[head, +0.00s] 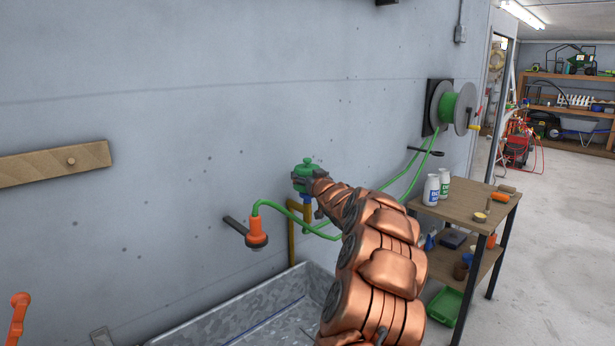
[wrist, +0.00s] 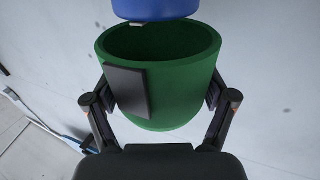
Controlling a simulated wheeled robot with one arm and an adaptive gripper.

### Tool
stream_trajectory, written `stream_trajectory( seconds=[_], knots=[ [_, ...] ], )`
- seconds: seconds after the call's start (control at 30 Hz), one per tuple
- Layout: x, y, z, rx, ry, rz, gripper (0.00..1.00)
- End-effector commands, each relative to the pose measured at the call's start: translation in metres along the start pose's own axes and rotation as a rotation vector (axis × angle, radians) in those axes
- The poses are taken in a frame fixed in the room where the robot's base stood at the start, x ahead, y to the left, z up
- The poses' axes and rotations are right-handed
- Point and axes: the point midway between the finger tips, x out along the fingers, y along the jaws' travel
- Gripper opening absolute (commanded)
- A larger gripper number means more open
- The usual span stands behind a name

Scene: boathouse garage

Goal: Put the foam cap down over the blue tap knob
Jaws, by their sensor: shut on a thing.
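The green foam cap (head: 303,184) is up by the wall in the head view, with a small round top. My gripper (head: 311,178) is shut on it, and its fingers show on both sides of the cap (wrist: 178,105) in the wrist view. The cap's open mouth faces the blue tap knob (wrist: 155,8), which is cut off by the top edge there. In the head view the blue knob (head: 306,197) shows just below the cap, on the brass tap pipe (head: 292,235). The cap appears to be just off the knob; the exact gap cannot be told.
An orange nozzle (head: 257,233) on a green hose hangs left of the tap. A metal trough (head: 225,312) lies below. A wooden side table (head: 462,207) with white bottles (head: 431,190) stands right. A hose reel (head: 455,107) is on the wall.

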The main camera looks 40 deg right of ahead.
Motion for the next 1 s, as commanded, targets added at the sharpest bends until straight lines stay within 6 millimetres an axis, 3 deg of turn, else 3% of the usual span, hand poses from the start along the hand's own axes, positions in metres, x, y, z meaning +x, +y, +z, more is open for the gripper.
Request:
stream_trajectory(
  seconds=[0.17,1.0],
  knots=[
    [0.0,0.0,-0.001,0.002,-0.002,0.001,0.49],
    [0.0,0.0,0.049,0.001,0.0,0.001,0.49]
  ],
)
